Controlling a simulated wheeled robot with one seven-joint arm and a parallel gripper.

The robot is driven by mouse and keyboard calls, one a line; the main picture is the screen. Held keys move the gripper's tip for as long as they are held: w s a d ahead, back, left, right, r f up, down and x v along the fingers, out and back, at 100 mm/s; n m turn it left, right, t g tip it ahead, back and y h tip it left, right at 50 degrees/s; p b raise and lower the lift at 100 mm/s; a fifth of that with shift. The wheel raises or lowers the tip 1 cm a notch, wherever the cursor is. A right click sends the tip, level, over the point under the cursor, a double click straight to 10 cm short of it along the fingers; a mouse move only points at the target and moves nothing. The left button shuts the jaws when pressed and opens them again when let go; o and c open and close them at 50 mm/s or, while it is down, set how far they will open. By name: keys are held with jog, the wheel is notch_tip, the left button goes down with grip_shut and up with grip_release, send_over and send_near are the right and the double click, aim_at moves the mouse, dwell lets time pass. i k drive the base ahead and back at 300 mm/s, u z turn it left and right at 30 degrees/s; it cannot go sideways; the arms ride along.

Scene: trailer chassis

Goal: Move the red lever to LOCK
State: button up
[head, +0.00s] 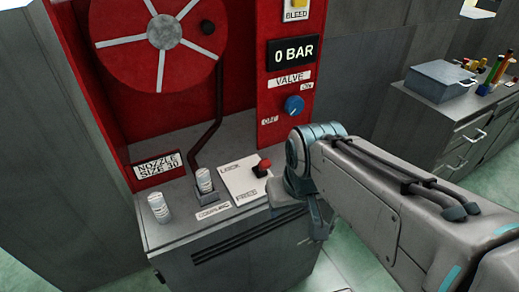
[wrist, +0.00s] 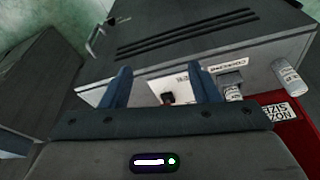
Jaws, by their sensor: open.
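The red lever (head: 263,167) has a small red knob on a dark base. It stands at the right part of a white plate (head: 237,183) on the grey cabinet top. The plate reads LOCK at its far edge and FREE at its near edge; I cannot tell which word the lever points to. My gripper (wrist: 159,68) is open and empty, its two blue fingers spread. In the head view my gripper is beside the plate on the right, partly hidden by my arm.
A short cylinder on the coupling (head: 204,180) stands just left of the plate, and a white canister (head: 159,208) further left. Behind rise the red hose reel (head: 150,45) and a panel with a blue valve knob (head: 294,106). A side counter (head: 450,115) is at right.

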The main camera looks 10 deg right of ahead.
aim_at(264, 164)
jog(key=z, duration=1.45)
jog(key=k, duration=1)
jog(key=u, duration=1.3)
jog(key=i, duration=0.5)
